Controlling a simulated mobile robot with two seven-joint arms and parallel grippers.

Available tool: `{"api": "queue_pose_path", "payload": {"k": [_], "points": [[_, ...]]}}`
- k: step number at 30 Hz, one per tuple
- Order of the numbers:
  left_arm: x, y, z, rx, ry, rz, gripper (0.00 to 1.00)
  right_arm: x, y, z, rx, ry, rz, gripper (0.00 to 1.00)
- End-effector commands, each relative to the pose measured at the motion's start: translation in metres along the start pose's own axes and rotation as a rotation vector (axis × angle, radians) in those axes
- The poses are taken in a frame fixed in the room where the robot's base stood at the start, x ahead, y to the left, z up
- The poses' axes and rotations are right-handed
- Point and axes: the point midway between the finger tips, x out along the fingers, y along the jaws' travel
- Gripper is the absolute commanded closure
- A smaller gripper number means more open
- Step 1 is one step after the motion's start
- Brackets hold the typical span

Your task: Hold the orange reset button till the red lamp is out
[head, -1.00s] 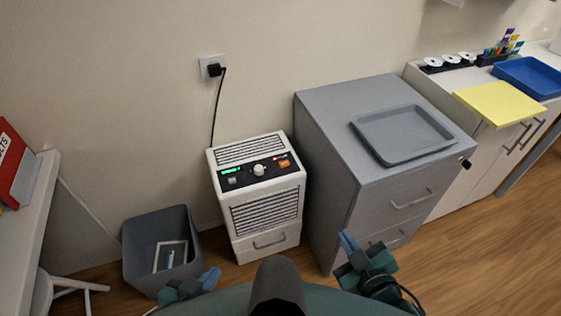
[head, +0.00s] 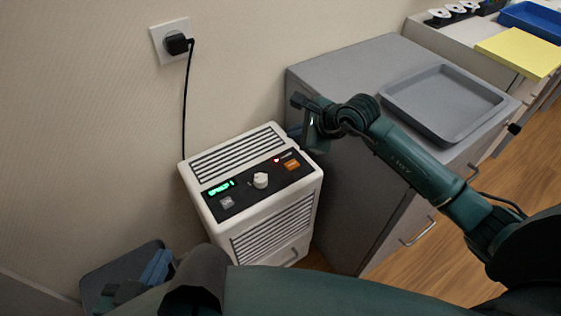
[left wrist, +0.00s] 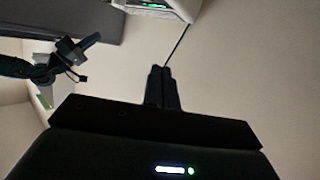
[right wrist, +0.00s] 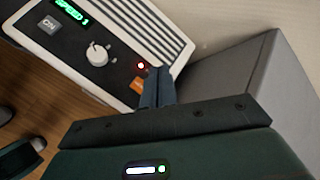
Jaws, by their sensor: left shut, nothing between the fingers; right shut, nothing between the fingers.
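The white appliance (head: 272,219) stands on the floor against the wall, with a black control panel on top. Its orange button (head: 292,166) is at the panel's right end; in the right wrist view the button (right wrist: 138,86) is partly hidden by my fingers. The red lamp (right wrist: 141,66) beside it is lit. My right gripper (head: 294,131) is shut and empty, just past the panel's right end; its fingertips (right wrist: 157,72) look close to the button but apart from it. My left gripper (head: 158,264) is shut and empty, low at the left above the bin.
The panel also has a green display (right wrist: 73,12), a white knob (head: 261,180) and a grey button (head: 227,202). A grey cabinet (head: 330,75) with a tray (head: 440,75) stands close on the right. A black cord (head: 186,100) runs up to the wall socket. A bin (head: 95,280) is at the left.

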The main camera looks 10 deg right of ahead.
Motion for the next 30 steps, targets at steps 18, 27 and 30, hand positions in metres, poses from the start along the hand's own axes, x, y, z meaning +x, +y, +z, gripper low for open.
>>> {"api": "queue_pose_path", "payload": {"k": [18, 27, 30], "points": [[0.008, 0.003, 0.015, 0.026, -0.009, 0.012, 1.00, 0.014, 0.008, -0.014, -0.013, 0.015, -0.006, 1.00], [0.026, 0.009, 0.047, 0.100, -0.044, 0.038, 1.00, 0.044, 0.030, -0.037, -0.011, 0.016, -0.006, 1.00], [0.033, 0.012, 0.049, 0.135, -0.018, 0.052, 1.00, 0.052, 0.035, -0.043, -0.013, 0.016, -0.007, 1.00]]}}
